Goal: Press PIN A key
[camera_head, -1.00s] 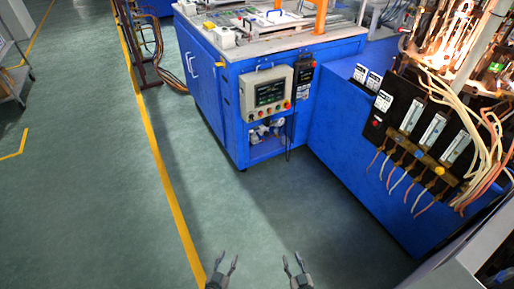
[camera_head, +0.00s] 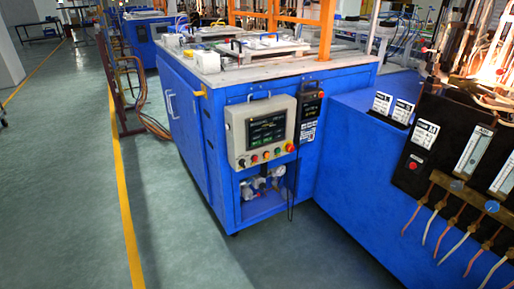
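A grey control box (camera_head: 261,131) with a dark screen (camera_head: 266,130) and a row of coloured buttons (camera_head: 266,155) is mounted on the front of the blue machine cabinet. A black handheld panel (camera_head: 309,116) with a small display hangs to its right, with labels below it. I cannot read which key is PIN A; the lettering is too small. Neither of my grippers shows in the view now.
The blue cabinet (camera_head: 217,187) stands in the middle, with gauges in a recess below the control box. A lower blue unit (camera_head: 345,170) with a black flowmeter panel (camera_head: 437,146) and hoses is on the right, near glowing flames. Green floor (camera_head: 70,200) is clear on the left, with a yellow line.

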